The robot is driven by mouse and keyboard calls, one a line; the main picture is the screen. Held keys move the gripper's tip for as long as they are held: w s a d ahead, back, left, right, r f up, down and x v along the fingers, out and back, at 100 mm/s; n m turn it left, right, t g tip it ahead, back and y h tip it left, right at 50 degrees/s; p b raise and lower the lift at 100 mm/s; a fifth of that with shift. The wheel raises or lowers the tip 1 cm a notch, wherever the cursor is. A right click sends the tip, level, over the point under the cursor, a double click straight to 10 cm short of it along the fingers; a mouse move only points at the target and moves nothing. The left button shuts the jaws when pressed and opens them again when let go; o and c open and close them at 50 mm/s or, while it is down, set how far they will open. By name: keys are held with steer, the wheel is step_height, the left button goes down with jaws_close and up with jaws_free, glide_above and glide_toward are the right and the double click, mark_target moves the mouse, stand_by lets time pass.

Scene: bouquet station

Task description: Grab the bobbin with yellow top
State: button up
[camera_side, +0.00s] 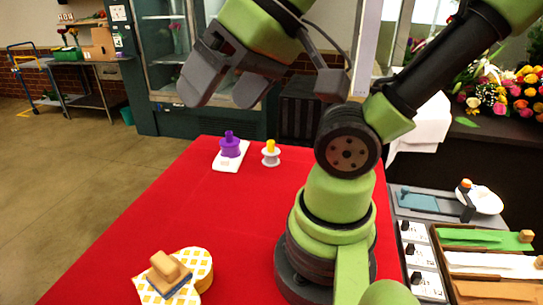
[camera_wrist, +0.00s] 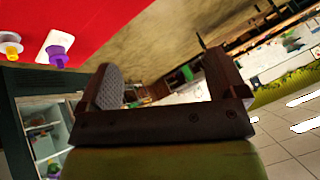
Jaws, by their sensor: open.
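The bobbin with the yellow top (camera_side: 270,153) stands upright on the red table near its far edge. It has a pale flanged body and also shows at the left edge of the wrist view (camera_wrist: 11,47). A purple bobbin (camera_side: 229,145) stands to its left on a white card (camera_side: 222,164); it also shows in the wrist view (camera_wrist: 57,55). My gripper (camera_side: 222,100) is raised above the far part of the table in the side view. Its fingers are apart, with nothing between them, and it touches neither bobbin.
A yellow-and-white checked piece (camera_side: 204,270) with a wooden-handled block (camera_side: 168,272) lies at the front left. The middle of the red table (camera_side: 180,215) is clear.

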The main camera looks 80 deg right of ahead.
steer(key=w+d+f+m+h, duration=0.2)
steer(key=w+d+f+m, duration=0.15)
steer(key=w+d, duration=0.4)
steer(key=m+g+h, duration=0.6)
steer(key=m, duration=0.2)
glide_toward(271, 142)
steer(key=f, duration=0.2)
steer(key=x, duration=0.4)
steer(key=shift+w+d, duration=0.1)
steer(key=shift+d, duration=0.25)
steer(key=shift+x, duration=3.05)
steer(key=shift+d+r, duration=0.15)
steer(key=shift+d, duration=0.05)
steer(key=c, duration=1)
